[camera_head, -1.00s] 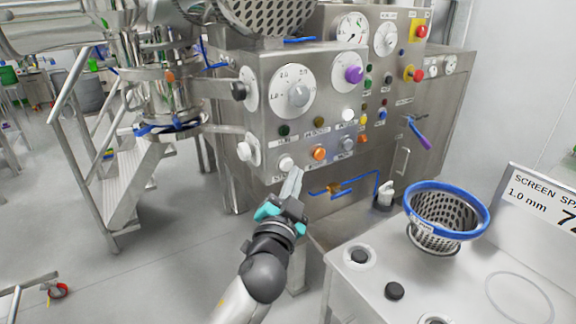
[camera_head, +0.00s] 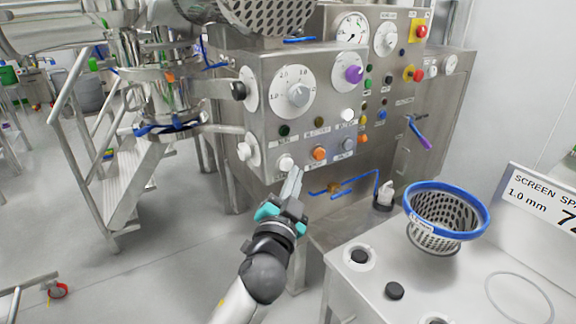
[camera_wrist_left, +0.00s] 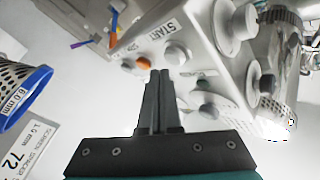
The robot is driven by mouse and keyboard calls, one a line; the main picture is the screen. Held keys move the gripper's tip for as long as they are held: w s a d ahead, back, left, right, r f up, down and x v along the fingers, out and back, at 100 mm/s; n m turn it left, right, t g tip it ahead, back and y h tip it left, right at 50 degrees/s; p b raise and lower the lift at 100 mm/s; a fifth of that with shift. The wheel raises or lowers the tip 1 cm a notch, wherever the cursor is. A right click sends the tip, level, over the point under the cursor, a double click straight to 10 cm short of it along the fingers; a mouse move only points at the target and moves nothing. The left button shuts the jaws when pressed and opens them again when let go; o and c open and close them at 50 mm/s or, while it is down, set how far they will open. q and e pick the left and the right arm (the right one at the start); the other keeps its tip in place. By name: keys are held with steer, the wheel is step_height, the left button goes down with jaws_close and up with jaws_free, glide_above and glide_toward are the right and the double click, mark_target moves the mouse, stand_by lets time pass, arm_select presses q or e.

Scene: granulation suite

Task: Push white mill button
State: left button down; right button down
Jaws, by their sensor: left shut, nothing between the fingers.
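The white button (camera_head: 285,162) is a round cap at the lower left of the steel machine's front panel, left of an orange button (camera_head: 319,153). In the left wrist view the white button (camera_wrist_left: 177,53) is beside a START label. My left gripper (camera_head: 296,170) is shut and empty, its fingers pointing up at the panel. Its tips appear just below and right of the white button. In the wrist view the fingertips (camera_wrist_left: 161,72) appear between the orange and white buttons. I cannot tell whether they touch the panel. The small panel labels are too blurred to confirm a mill label. My right gripper is not seen.
Another white button (camera_head: 347,115) and a grey one (camera_head: 348,144) are farther right on the panel. A large dial (camera_head: 297,94) is above. A blue handle rod (camera_head: 345,185) sticks out below. A blue-rimmed screen basket (camera_head: 446,212) stands on the bench at right.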

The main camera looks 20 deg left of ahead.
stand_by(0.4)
arm_select(q)
steer(key=shift+w+a, duration=0.3)
steer(key=shift+a, duration=0.05)
